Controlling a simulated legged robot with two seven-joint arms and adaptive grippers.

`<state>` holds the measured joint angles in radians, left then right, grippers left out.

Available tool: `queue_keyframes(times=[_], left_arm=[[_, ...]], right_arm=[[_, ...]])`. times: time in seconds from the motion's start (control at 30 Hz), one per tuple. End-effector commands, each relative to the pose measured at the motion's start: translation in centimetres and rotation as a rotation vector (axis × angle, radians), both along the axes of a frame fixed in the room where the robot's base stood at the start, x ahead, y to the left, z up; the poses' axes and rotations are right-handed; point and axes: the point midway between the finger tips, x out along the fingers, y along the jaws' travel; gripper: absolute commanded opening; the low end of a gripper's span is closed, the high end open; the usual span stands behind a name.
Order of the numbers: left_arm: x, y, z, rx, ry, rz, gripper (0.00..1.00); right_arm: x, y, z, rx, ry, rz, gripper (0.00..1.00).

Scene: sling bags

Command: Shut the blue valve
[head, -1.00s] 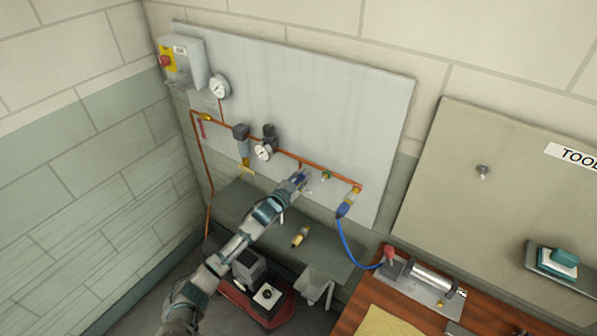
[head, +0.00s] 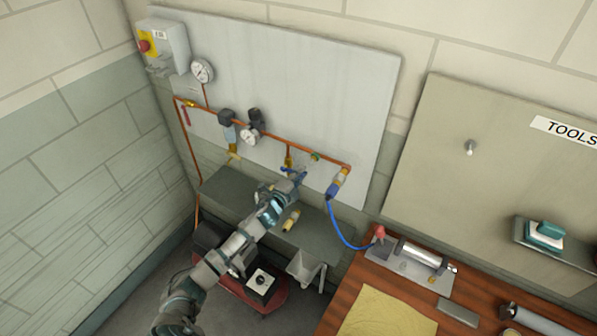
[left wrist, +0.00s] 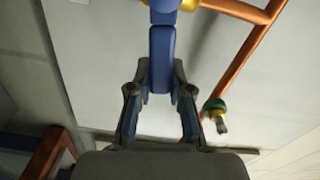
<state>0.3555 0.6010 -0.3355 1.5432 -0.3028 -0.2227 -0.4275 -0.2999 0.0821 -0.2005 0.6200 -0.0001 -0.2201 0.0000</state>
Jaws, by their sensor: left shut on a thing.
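The blue valve (head: 289,171) hangs on a short brass branch under the copper pipe on the wall panel. In the left wrist view its flat blue handle (left wrist: 162,55) runs down from a brass body (left wrist: 187,4) at the top edge. My left gripper (head: 294,180) reaches up to it from below left. In the left wrist view the fingers of my left gripper (left wrist: 160,82) stand on both sides of the handle's free end, shut on it. The gripper partly hides the valve in the head view. My right gripper is not in view.
The copper pipe (head: 268,137) carries gauges and a small green-topped fitting (left wrist: 214,109) right of the handle. A blue hose (head: 334,226) hangs at the pipe's right end. A grey shelf (head: 231,190) lies below, with a brass part (head: 291,221) on it.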

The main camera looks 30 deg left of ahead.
Motion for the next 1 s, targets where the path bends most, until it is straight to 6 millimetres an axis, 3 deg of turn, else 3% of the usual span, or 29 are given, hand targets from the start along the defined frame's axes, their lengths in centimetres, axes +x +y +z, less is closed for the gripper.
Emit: queue_keyframes(times=[0.4,0.93,0.97,1.0], left_arm=[[-0.1,-0.4,-1.8,0.176,-0.008,-0.004,0.00],[-0.1,-0.5,-2.2,0.202,-0.005,-0.006,0.00],[-0.1,-0.5,-2.3,0.202,-0.005,-0.006,0.21],[-0.1,-0.5,-2.3,0.202,-0.004,-0.006,0.32]], right_arm=[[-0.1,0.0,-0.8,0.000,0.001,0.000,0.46],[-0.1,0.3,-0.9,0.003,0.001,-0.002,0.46],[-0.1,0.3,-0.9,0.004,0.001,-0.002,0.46],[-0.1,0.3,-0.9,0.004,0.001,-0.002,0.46]])
